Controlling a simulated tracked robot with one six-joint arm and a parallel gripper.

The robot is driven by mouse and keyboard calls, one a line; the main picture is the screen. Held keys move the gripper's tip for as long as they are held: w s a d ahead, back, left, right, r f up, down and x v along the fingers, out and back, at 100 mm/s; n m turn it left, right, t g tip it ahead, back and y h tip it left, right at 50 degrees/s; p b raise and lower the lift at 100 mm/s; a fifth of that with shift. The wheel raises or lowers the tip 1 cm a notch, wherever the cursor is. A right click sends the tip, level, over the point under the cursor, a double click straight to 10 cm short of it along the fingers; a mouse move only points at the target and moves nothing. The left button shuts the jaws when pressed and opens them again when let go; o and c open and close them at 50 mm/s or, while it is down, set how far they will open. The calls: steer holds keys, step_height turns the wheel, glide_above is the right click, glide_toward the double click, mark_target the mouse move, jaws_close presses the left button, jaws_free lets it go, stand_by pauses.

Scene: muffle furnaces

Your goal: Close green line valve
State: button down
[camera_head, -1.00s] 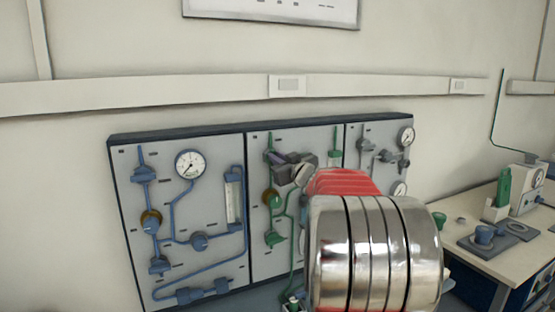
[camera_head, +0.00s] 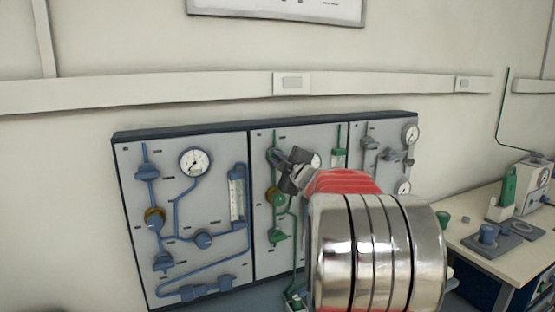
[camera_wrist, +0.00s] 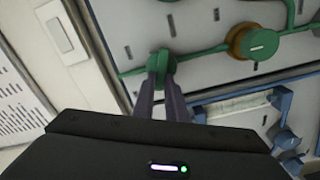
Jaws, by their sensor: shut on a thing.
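The green line runs down the middle wall panel (camera_head: 262,262). Its upper green valve (camera_wrist: 160,58) is between the fingertips of my gripper (camera_wrist: 162,76) in the wrist view. The two dark fingers are shut on the valve's handle. In the head view my gripper (camera_head: 285,160) is at the top of the green line and largely hides this valve. A brass and green round fitting (camera_head: 275,197) sits below it, and also shows in the wrist view (camera_wrist: 255,42). A lower green valve (camera_head: 277,237) is further down. My arm hides part of the panel.
A left panel carries blue pipes, a gauge (camera_head: 195,162) and a blue flowmeter (camera_head: 237,192). A right panel has grey valves and gauges. A bench (camera_head: 470,227) with small apparatus stands at the right.

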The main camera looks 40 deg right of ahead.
steer(key=n, duration=0.5)
steer(key=shift+w+a+f, duration=0.2)
steer(key=shift+a+f, duration=0.1)
steer(key=shift+a, duration=0.05)
steer(key=shift+f, duration=0.1)
steer(key=c, duration=1.8)
jaws_free()
steer(key=shift+d, duration=0.1)
steer(key=shift+s, duration=0.1)
steer(key=v, duration=1.3)
steer(key=shift+s, duration=0.35)
